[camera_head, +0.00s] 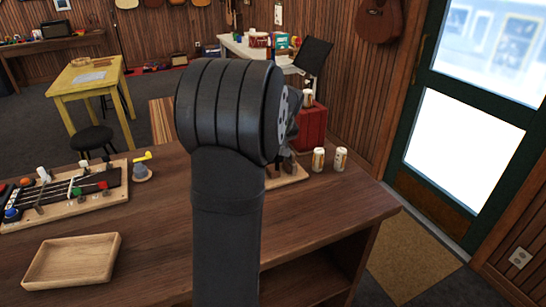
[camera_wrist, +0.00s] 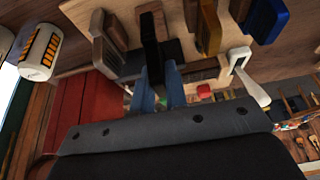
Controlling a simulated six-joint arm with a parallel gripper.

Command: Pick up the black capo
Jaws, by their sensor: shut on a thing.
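The black capo (camera_wrist: 151,42) shows as a slim dark upright piece in the wrist view. My gripper (camera_wrist: 159,72) has its two blue-grey fingers closed on the lower end of this capo. Other capos stand around it on a wooden holder (camera_wrist: 88,10): brown-grey ones, a yellow-brown one (camera_wrist: 208,28), a blue one (camera_wrist: 267,20) and a white one (camera_wrist: 236,60). Whether the black capo touches the holder cannot be told. In the head view my arm hides the capo and most of the gripper; an edge of the holder (camera_head: 292,178) shows beside it.
Two cans (camera_head: 318,160) stand right of the holder, near a red box (camera_head: 312,127). An empty wooden tray (camera_head: 72,260) lies at the front left of the workbench (camera_head: 160,232). A ukulele-neck board (camera_head: 120,190) lies behind it. Bare bench lies between tray and arm.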

